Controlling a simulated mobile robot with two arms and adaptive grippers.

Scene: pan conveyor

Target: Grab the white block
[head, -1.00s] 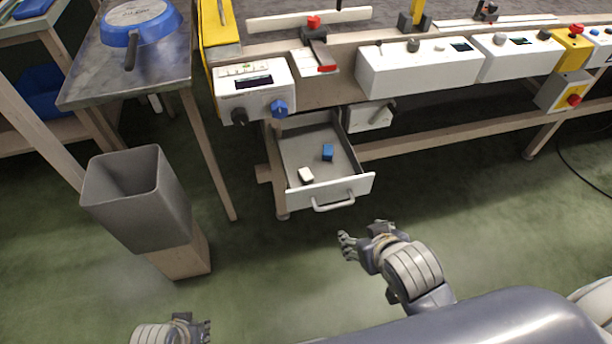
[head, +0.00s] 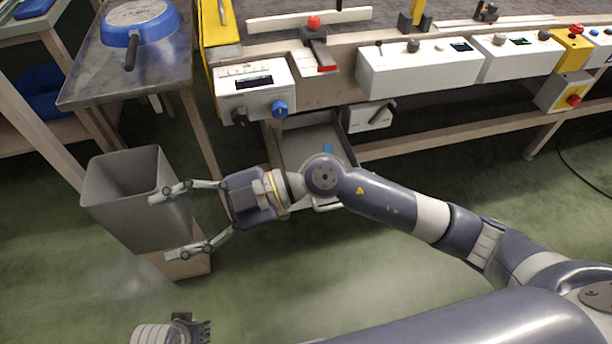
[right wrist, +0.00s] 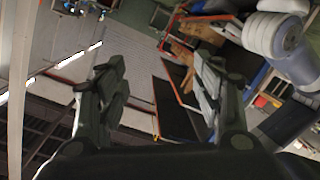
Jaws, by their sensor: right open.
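The white block is hidden in the head view now, behind my right arm. The open drawer (head: 293,150) under the conveyor bench is partly covered by that arm. A blue block (head: 328,149) in the drawer shows only in part. My right gripper (head: 172,220) is open and empty, its fingers spread and pointing left, in front of the grey bin. In the right wrist view its two fingers (right wrist: 158,92) are apart with nothing between them. My left gripper (head: 205,332) shows only in part at the bottom edge, and its jaws cannot be made out.
The grey bin (head: 120,165) stands on a wooden block (head: 185,262) at the left. A metal table (head: 90,75) with a blue pan (head: 140,22) is behind it. White control boxes (head: 415,72) line the bench front.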

